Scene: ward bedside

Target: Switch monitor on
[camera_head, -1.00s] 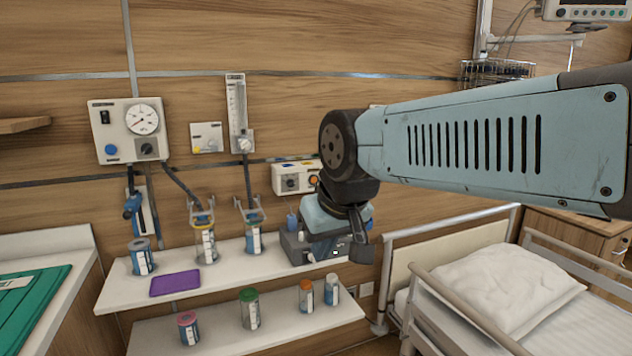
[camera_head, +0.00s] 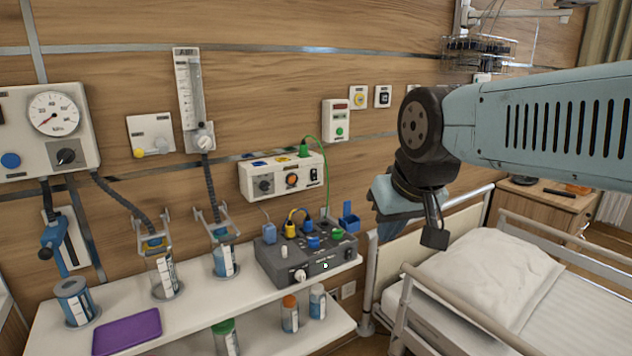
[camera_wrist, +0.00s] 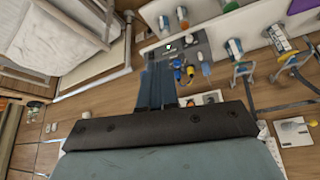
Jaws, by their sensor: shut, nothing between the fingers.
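The monitor is not clearly visible now; in the head view only a bracket (camera_head: 522,16) and hanging cables show at the top right, and anything above is cut off by the frame. My gripper (camera_head: 435,238) hangs down in the middle right of the head view, between the grey control box and the bed. It looks shut and empty. In the wrist view my gripper's blue fingers (camera_wrist: 157,84) lie together, seen against the wall and the shelf side.
A grey control box (camera_head: 307,264) with knobs and coloured plugs sits on the white shelf (camera_head: 190,318). A bed with a pillow (camera_head: 495,268) and rails stands at the right. A wire basket (camera_head: 478,52) hangs above, and a wooden cabinet (camera_head: 540,203) stands beyond the bed.

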